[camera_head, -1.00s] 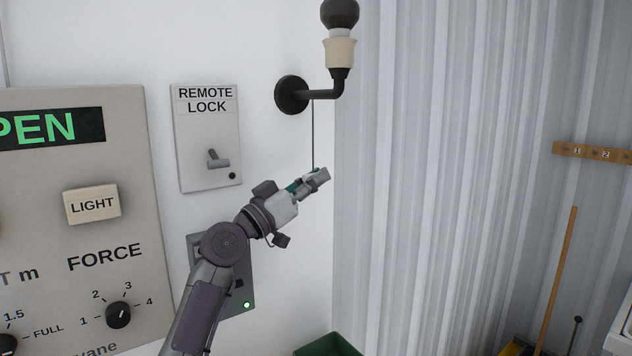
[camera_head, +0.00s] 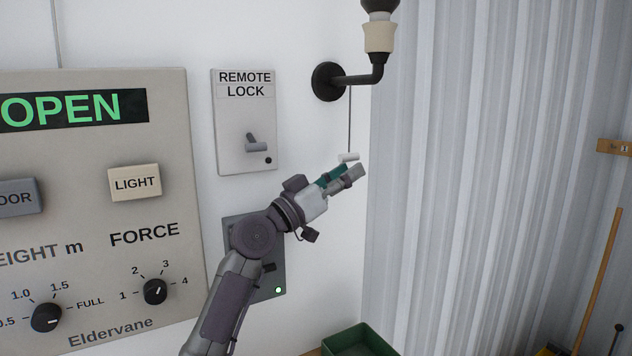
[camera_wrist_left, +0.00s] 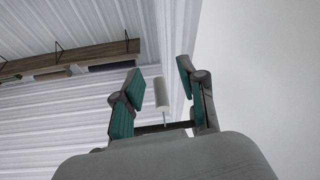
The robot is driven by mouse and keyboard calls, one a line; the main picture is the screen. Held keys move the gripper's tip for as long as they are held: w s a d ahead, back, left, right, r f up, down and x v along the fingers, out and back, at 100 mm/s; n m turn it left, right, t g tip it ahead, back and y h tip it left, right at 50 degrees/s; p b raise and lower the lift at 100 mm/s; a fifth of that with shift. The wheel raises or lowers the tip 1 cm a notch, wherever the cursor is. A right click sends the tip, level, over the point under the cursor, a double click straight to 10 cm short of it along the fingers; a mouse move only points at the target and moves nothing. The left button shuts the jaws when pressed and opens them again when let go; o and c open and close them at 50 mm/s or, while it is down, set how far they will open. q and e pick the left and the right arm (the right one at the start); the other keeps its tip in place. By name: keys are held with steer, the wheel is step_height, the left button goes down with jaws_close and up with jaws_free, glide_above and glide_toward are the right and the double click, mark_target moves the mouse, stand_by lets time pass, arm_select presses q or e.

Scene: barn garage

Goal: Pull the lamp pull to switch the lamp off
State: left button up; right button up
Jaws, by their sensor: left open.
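The lamp pull (camera_head: 348,156) is a small pale cylinder on a thin dark cord hanging below the lamp's black bracket. The lamp (camera_head: 379,38) has a cream socket; only the base of its dark bulb shows at the top edge. My left gripper (camera_head: 347,173) is open, just below the pull in the head view. In the left wrist view the pull (camera_wrist_left: 161,93) shows in the gap between the two teal-padded fingers of the left gripper (camera_wrist_left: 160,78), with no clear contact. My right gripper is not in view.
A control panel (camera_head: 88,208) with an OPEN display is at left. A REMOTE LOCK switch plate (camera_head: 245,122) and a grey box (camera_head: 271,270) with a green light are on the wall behind my arm. A green bin (camera_head: 358,342) stands below. Corrugated wall is at right.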

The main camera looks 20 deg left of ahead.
arm_select(q)
steer(key=s+a+f, duration=0.1)
steer(key=s+a, duration=0.8)
steer(key=s, duration=0.5)
steer(key=shift+a+f, duration=0.15)
steer(key=shift+f, duration=0.15)
